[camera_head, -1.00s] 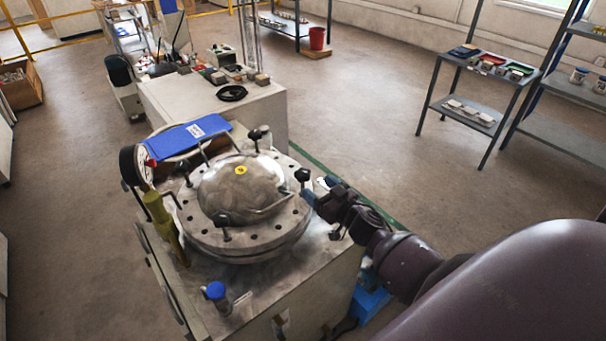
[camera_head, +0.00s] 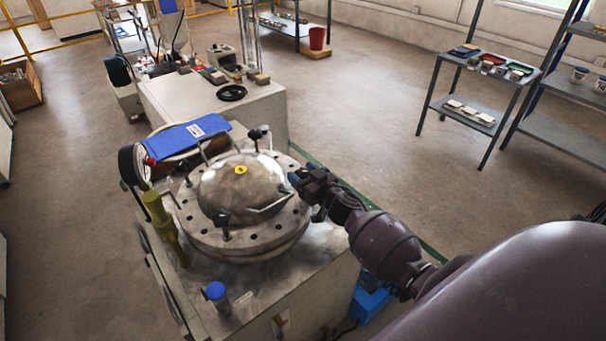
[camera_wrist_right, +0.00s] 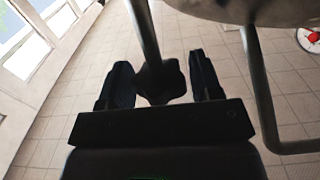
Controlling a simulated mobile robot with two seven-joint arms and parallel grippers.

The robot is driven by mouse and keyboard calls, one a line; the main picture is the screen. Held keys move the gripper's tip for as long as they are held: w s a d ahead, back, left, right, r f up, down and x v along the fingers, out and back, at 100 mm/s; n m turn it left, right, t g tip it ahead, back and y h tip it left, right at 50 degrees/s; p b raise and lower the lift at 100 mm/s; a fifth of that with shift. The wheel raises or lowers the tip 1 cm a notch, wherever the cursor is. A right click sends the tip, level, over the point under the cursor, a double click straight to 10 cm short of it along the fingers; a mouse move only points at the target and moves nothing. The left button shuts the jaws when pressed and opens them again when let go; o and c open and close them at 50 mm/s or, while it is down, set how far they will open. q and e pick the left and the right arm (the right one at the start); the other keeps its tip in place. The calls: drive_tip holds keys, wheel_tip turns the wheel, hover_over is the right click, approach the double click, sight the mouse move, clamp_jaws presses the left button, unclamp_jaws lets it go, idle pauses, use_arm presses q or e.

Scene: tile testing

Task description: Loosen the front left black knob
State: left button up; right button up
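The round metal lid (camera_head: 232,190) with a yellow sticker sits on a machine, with black knobs on bent rods around its rim. One black knob (camera_head: 222,218) is at its near side and another (camera_head: 256,133) at its far side. My right gripper (camera_head: 300,180) is at the lid's right side and covers the knob there. In the right wrist view, a black lobed knob (camera_wrist_right: 160,82) on a metal rod stands between the open fingers of the gripper (camera_wrist_right: 161,62), with a gap on both sides. My left gripper is not in view.
A pressure gauge (camera_head: 134,166) and a yellow-green handle (camera_head: 161,215) stand left of the lid. A blue-capped part (camera_head: 216,291) is at the machine's front. A blue folder (camera_head: 186,137) lies behind the lid. The floor to the right is clear up to the shelves.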

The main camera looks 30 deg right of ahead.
drive_tip(key=c, duration=0.6)
drive_tip(key=shift+c, duration=0.2)
